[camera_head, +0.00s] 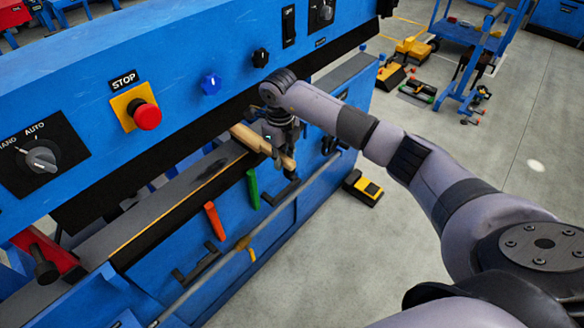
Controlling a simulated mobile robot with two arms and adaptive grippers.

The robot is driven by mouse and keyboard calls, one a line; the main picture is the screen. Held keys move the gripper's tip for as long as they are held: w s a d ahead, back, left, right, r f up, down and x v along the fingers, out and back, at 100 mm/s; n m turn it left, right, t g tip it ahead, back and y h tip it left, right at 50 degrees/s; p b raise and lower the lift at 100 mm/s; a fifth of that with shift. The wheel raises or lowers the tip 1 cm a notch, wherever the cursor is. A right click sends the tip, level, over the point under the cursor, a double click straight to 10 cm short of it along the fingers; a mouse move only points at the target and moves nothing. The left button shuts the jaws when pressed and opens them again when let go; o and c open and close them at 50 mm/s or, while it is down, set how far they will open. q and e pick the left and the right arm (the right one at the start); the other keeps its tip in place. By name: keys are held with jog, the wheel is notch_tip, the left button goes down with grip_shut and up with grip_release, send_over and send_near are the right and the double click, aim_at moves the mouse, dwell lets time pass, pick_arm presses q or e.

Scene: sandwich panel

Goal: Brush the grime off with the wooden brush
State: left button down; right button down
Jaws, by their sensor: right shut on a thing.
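The wooden brush (252,139) is a pale wooden block, held slanting over the front edge of the machine's grey ledge (150,212). My right gripper (283,155) is shut on it, reaching in from the right; the fingers are small and partly hidden by the wrist. A dark smudge of grime (207,168) lies on the ledge, to the left of the brush. The underside of the brush is hidden, so I cannot tell whether it touches the ledge. My left gripper is out of view.
The blue panel (190,65) overhangs the ledge, with a red stop button (147,116) and knobs. Red (214,221) and green (253,189) handles hang on the machine's front below the ledge. A blue cart (470,35) and yellow tools stand on the floor behind.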

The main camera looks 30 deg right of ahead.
aim_at(265, 153)
jog(key=w+b, duration=0.1)
jog(key=w+a+b, duration=0.1)
jog(key=w+f+b, duration=0.1)
jog(key=shift+w+a, duration=0.15)
jog(key=shift+w, duration=0.15)
jog(key=shift+w+a+b, duration=0.2)
jog(key=shift+w+b, duration=0.15)
jog(key=shift+w, duration=0.25)
jog(key=shift+f, duration=0.35)
jog(key=shift+r, duration=0.1)
jog(key=shift+s+a, duration=0.2)
jog(key=shift+a, duration=0.35)
jog(key=a, duration=0.1)
jog(key=s+a+p, duration=0.1)
jog(key=a, duration=0.1)
jog(key=shift+s+a, duration=0.1)
